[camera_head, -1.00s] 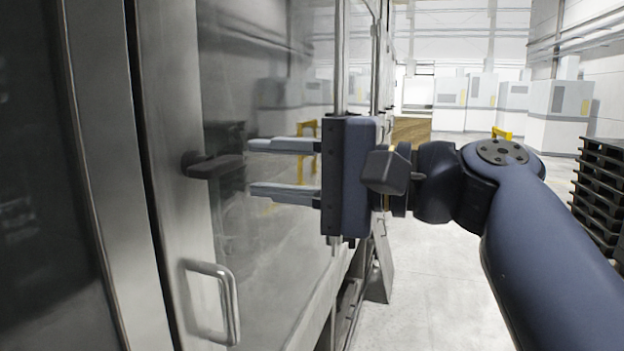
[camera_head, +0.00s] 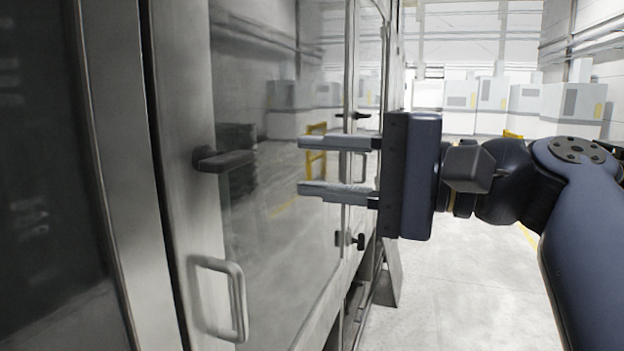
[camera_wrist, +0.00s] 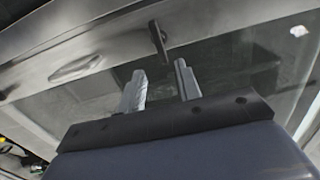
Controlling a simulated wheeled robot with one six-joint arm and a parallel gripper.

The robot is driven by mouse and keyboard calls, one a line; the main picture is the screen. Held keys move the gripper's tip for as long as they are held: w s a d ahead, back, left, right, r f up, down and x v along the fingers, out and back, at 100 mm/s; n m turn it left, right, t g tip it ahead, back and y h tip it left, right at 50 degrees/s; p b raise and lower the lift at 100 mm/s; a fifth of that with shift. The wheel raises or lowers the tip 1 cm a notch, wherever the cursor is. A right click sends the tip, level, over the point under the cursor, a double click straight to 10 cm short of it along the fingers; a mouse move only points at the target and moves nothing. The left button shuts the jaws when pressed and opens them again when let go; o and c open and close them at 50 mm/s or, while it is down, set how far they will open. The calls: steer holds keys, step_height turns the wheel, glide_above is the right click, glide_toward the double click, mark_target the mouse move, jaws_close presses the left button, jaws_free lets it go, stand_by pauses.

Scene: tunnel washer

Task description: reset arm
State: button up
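My gripper (camera_head: 305,167) is open and empty in the head view, its two parallel fingers pointing left toward the washer's glass door (camera_head: 285,225). A gap shows between the fingertips and the dark door latch (camera_head: 224,161). In the wrist view my gripper (camera_wrist: 160,75) shows both fingers apart with nothing between them. The dark latch (camera_wrist: 158,38) lies ahead of them there. My arm reaches in from the right side of the head view.
A metal pull handle (camera_head: 238,300) sticks out of the door frame below the latch; the handle also shows in the wrist view (camera_wrist: 76,68). Further latches (camera_head: 352,115) sit along the machine. Clear floor (camera_head: 450,295) lies to the right. White cabinets (camera_head: 575,107) stand far back.

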mark_target(244, 157)
steer(key=shift+p+x, duration=1.35)
steer(key=shift+x, duration=4)
steer(key=shift+b+v, duration=1.4)
steer(key=shift+v, duration=3.95)
steer(key=p+x, duration=0.3)
steer(key=x, duration=0.7)
steer(key=shift+a+r, duration=0.1)
steer(key=shift+a, duration=0.1)
steer(key=shift+w+a+n+b, duration=0.15)
steer(key=shift+n+b, duration=0.15)
steer(key=n+b, duration=0.1)
steer(key=n, duration=0.2)
steer(key=shift+r+n, duration=0.15)
steer(key=shift+n, duration=1.55)
